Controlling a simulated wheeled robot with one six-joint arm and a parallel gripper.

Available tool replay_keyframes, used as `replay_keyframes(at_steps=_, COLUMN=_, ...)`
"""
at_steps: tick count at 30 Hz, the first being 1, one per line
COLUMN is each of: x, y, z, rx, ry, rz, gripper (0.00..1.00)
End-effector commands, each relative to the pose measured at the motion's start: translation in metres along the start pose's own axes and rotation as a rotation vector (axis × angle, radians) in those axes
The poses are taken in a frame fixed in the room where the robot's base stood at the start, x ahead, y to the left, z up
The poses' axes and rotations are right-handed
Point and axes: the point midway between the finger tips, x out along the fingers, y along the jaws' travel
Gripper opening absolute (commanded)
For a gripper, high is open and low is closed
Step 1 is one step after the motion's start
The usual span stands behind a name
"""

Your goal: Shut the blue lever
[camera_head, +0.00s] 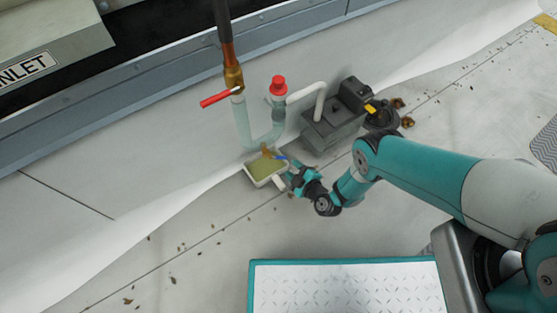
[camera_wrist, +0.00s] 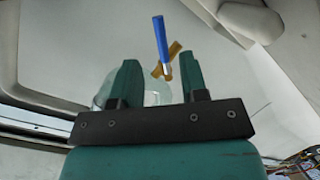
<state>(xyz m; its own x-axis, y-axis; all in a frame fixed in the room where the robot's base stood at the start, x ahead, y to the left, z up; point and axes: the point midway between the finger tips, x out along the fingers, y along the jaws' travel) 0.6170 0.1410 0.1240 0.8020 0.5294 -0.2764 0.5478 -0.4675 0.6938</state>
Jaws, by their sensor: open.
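The blue lever (camera_wrist: 161,37) shows in the wrist view just beyond my fingertips, a little right of the middle of the gap. It is joined to a brass-coloured valve body (camera_wrist: 165,62). In the head view the blue lever (camera_head: 281,157) is small, beside the brass valve (camera_head: 267,152) above a tray. My gripper (camera_wrist: 157,75) is open, its two teal fingers apart with nothing held between them. In the head view my gripper (camera_head: 290,172) is at the right side of the tray, close to the lever. Whether a finger touches the lever I cannot tell.
A shallow tray (camera_head: 252,176) with greenish contents sits under the valve. A clear pipe (camera_head: 242,122) with a red lever (camera_head: 216,98) and a red cap (camera_head: 278,84) stands behind. A grey pump (camera_head: 335,125) is to the right. Debris dots the open floor in front.

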Motion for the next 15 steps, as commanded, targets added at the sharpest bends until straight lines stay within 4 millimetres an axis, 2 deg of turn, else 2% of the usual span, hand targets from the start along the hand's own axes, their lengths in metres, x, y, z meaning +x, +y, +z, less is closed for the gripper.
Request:
replay_keyframes(at_steps=3, x=0.02, y=-0.006, z=0.003, rx=-0.003, ry=0.004, rz=0.0, gripper=0.4)
replay_keyframes(at_steps=15, x=0.069, y=-0.007, z=0.001, rx=-0.003, ry=0.008, rz=-0.003, gripper=0.4)
